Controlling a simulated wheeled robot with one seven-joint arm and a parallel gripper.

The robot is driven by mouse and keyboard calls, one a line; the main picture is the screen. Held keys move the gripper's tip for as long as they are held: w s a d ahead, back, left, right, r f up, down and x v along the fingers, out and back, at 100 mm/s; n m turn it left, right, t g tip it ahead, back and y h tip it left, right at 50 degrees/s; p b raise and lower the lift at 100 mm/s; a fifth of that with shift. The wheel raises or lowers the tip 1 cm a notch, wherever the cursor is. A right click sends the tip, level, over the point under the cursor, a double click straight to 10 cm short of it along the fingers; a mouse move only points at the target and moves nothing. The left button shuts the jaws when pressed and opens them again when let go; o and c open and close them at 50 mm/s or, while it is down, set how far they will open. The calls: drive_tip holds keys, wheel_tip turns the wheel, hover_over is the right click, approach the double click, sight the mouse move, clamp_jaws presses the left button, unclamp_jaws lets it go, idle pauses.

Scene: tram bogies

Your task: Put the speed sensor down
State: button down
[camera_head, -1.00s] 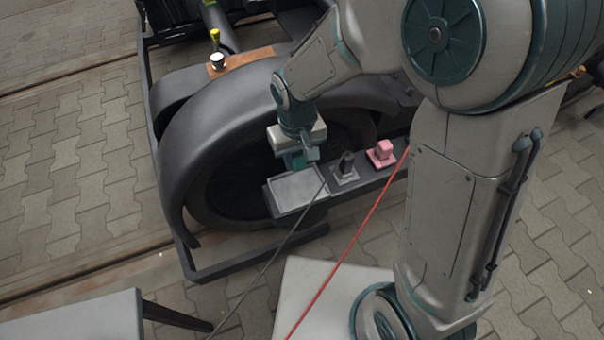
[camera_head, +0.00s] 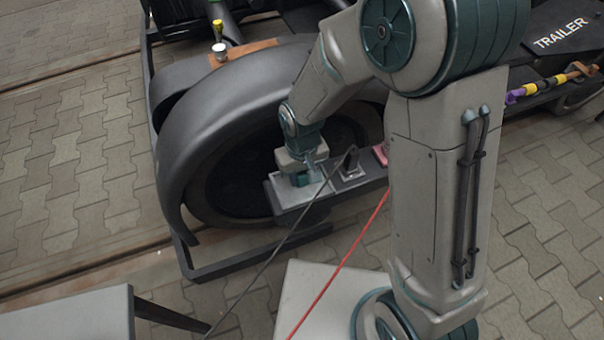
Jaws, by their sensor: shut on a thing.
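My gripper (camera_head: 303,178) points down over a light grey square pad (camera_head: 286,197) at the left end of a dark shelf. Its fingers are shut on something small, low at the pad. The held piece is mostly hidden by the fingers, so its shape and whether it touches the pad cannot be told. I take it to be the speed sensor, but its own surface does not show clearly.
A dark upright piece (camera_head: 350,162) stands on the shelf right of my gripper, with a black cable (camera_head: 285,243) passing by. A pink block (camera_head: 381,152) is partly hidden by my arm. A black wheel guard (camera_head: 215,110) curves close on the left. A grey table (camera_head: 70,318) is at lower left.

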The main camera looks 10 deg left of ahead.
drive_tip(key=shift+f, duration=0.15)
drive_tip(key=c, duration=1.1)
unclamp_jaws()
drive_tip(key=shift+o, duration=0.2)
wheel_tip(320, 180, up, 12)
drive_tip(key=p, duration=0.4)
drive_tip(key=shift+r, duration=0.2)
drive_tip(key=s+d+r+m, duration=0.2)
drive_tip(key=d+r, duration=0.1)
drive_tip(key=d, duration=0.4)
drive_tip(key=s+d+r+m, duration=0.2)
drive_tip(key=s+d+r, duration=0.1)
drive_tip(key=d, duration=0.5)
drive_tip(key=s+d+r+m+t, duration=0.1)
drive_tip(key=s+d+r+m, duration=0.1)
drive_tip(key=d, duration=0.5)
drive_tip(key=shift+s+d+r, duration=0.25)
drive_tip(key=shift+r, duration=0.25)
